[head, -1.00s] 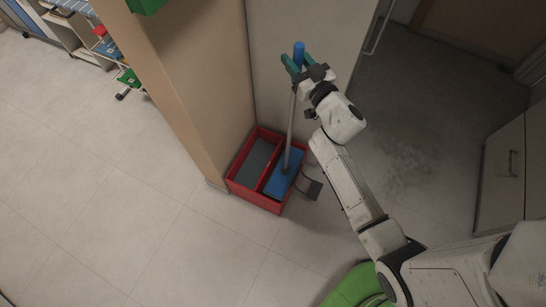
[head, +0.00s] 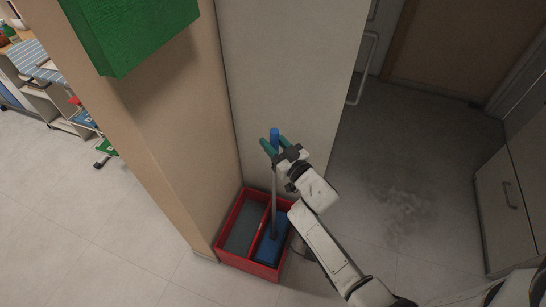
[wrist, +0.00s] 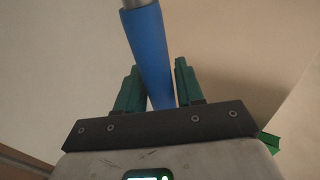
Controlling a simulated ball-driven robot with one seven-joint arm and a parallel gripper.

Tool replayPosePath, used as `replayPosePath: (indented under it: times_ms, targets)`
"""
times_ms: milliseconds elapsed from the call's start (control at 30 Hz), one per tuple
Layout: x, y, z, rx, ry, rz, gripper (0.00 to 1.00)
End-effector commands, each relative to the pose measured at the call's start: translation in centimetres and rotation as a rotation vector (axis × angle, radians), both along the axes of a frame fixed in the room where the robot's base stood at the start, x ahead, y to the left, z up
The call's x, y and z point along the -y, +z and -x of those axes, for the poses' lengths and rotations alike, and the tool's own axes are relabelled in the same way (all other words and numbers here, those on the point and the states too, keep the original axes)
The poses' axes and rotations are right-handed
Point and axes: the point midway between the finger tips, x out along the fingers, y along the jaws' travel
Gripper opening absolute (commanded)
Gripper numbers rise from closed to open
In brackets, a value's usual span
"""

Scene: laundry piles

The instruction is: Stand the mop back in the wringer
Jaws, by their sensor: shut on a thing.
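The mop has a blue grip (head: 274,134), a thin grey pole (head: 274,187) and a flat blue head (head: 268,250). It stands nearly upright, its head inside the right compartment of the red two-part wringer bucket (head: 247,264) in the head view. My gripper (head: 274,144) has green fingers, shut on the blue grip near the top of the mop. In the wrist view the blue grip (wrist: 150,50) runs between the two green fingers of my gripper (wrist: 158,80). The wrist view does not show the mop head or the bucket.
The bucket stands on the tiled floor against a beige wall corner (head: 160,150) and a pale panel (head: 295,80). A green box (head: 135,30) hangs on the wall above. Grey cabinets (head: 510,200) stand at right. Open floor lies at left (head: 100,230).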

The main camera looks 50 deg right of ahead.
Motion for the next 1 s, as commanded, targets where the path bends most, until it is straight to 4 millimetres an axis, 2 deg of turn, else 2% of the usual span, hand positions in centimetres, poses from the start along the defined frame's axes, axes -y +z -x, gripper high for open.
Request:
replayPosePath:
  times_ms: [133,400,867,900,1000]
  targets:
    - [0.1,-0.8,0.0,0.004,-0.001,0.001,0.0]
    - [0.0,-4.3,-0.1,0.004,0.0,0.002,0.0]
    - [0.0,-5.1,-0.1,0.005,0.0,0.002,0.0]
    - [0.0,-5.1,0.0,0.001,-0.001,0.0,0.4]
    - [0.0,-5.1,0.0,0.0,-0.001,0.0,0.49]
